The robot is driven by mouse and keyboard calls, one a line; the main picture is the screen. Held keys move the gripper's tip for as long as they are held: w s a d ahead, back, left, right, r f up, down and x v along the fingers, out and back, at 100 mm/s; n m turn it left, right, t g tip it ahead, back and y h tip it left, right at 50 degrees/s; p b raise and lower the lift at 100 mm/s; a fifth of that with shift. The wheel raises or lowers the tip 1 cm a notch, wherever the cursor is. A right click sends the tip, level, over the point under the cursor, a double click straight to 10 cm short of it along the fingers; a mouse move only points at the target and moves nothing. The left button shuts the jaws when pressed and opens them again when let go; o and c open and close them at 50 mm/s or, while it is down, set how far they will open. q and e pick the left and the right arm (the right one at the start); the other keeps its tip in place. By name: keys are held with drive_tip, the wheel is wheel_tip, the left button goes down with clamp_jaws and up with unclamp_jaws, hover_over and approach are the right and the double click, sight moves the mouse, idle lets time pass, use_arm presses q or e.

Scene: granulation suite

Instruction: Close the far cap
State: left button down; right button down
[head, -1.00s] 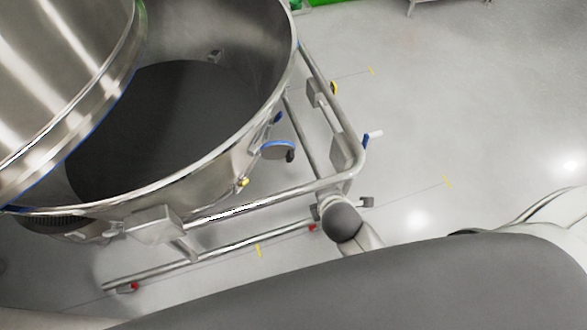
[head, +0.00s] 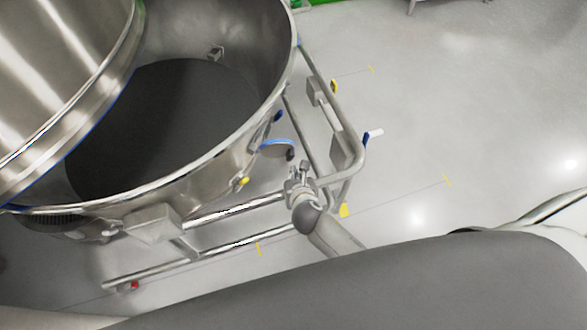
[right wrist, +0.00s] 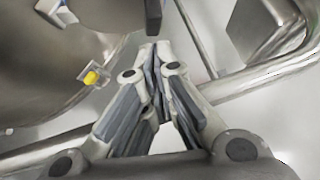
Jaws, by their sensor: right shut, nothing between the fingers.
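A small round cap with a blue edge (head: 278,146) sticks out from the outer wall of the steel vessel (head: 190,187), standing away from the wall. A dark knob (head: 290,155) hangs at its right end; a dark piece also shows at the top of the right wrist view (right wrist: 153,14). My right gripper (head: 303,168) is just below the cap and knob, beside the vessel's wall. Its fingers (right wrist: 154,52) are shut and empty, with the tips close under the dark piece; contact cannot be told. My left gripper is not in view.
A steel tube frame (head: 345,160) runs around the vessel, close to my right gripper. A yellow fitting (head: 243,181) sits on the wall left of it. The vessel's big lid (head: 65,75) stands tilted at the left. The floor at right is clear.

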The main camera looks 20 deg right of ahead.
sight(279, 150)
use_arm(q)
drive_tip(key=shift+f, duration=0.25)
use_arm(e)
drive_tip(key=shift+x, duration=2.45)
